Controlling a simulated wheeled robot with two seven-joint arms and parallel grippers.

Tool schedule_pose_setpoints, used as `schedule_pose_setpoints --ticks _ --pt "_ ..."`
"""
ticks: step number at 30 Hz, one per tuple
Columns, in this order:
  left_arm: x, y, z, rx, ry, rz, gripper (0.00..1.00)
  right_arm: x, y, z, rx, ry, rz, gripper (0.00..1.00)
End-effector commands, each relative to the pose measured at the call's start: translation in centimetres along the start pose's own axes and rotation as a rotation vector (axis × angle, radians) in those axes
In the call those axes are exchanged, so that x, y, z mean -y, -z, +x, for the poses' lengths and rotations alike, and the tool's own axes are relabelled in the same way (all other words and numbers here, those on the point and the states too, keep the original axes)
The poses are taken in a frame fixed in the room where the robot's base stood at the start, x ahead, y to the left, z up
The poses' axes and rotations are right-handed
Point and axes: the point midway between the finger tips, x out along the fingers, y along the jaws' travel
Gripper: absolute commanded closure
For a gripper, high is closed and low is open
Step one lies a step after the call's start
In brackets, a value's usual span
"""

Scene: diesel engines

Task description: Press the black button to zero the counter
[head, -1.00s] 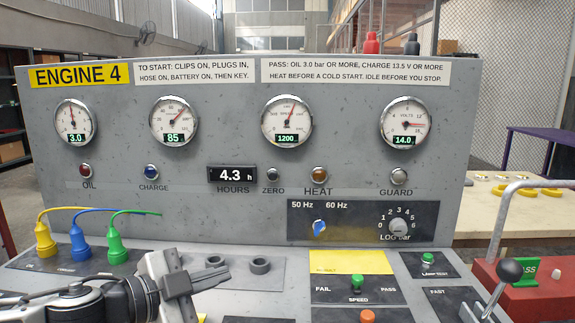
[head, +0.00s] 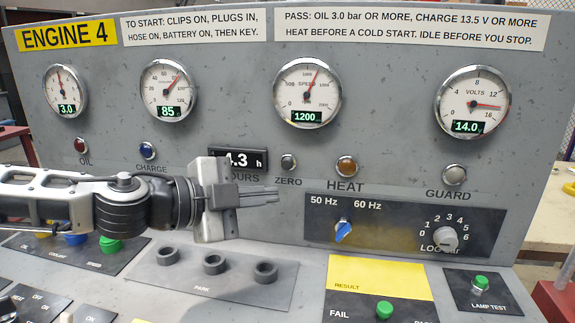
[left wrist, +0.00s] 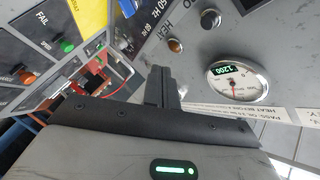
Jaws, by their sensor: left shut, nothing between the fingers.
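The black ZERO button (head: 288,162) sits in a metal ring on the grey upright panel, right of the hours counter (head: 258,159). The counter reads 4.3 h, and my left gripper's body partly covers it. My left gripper (head: 277,195) is shut and empty. In the head view its fingertips point right, just below the ZERO button; I cannot tell how far they are from the panel. In the left wrist view the shut fingers (left wrist: 162,86) show with the black button (left wrist: 210,19) up and to the right, apart from them. My right gripper is not in view.
The amber HEAT lamp (head: 347,166) is right of the button. The 50/60 Hz switch (head: 343,230) and LOG bar knob (head: 445,238) sit below it. Park sockets (head: 214,264) lie on the sloping desk under my arm. Gauges line the panel above.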

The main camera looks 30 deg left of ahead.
Motion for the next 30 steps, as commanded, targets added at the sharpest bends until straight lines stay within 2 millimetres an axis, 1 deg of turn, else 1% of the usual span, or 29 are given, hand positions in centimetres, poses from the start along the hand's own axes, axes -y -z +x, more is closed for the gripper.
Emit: schedule_pose_setpoints --ticks 1,6,8,9,11,18,25,30 --pt "-0.1 -0.4 0.2 0.003 0.0 0.003 1.0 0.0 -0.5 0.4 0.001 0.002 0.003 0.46" --pt "0.3 -1.7 1.5 0.007 -0.001 0.007 1.0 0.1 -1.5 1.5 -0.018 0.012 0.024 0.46" --pt "0.6 -2.0 2.2 0.004 -0.002 0.006 1.0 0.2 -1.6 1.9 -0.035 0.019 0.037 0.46" --pt "1.0 -2.2 2.6 0.003 -0.002 0.004 1.0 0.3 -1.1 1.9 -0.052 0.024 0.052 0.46" --pt "1.5 -2.8 3.2 0.005 -0.001 0.004 1.0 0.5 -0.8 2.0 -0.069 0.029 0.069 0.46" --pt "3.3 -4.0 5.2 0.003 -0.001 0.001 1.0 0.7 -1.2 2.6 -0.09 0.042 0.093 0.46" --pt "4.2 -4.4 6.0 0.0 -0.001 0.0 1.0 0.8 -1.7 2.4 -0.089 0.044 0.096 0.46" --pt "4.4 -4.3 6.1 -0.001 -0.001 0.0 1.0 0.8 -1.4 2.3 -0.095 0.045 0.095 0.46"
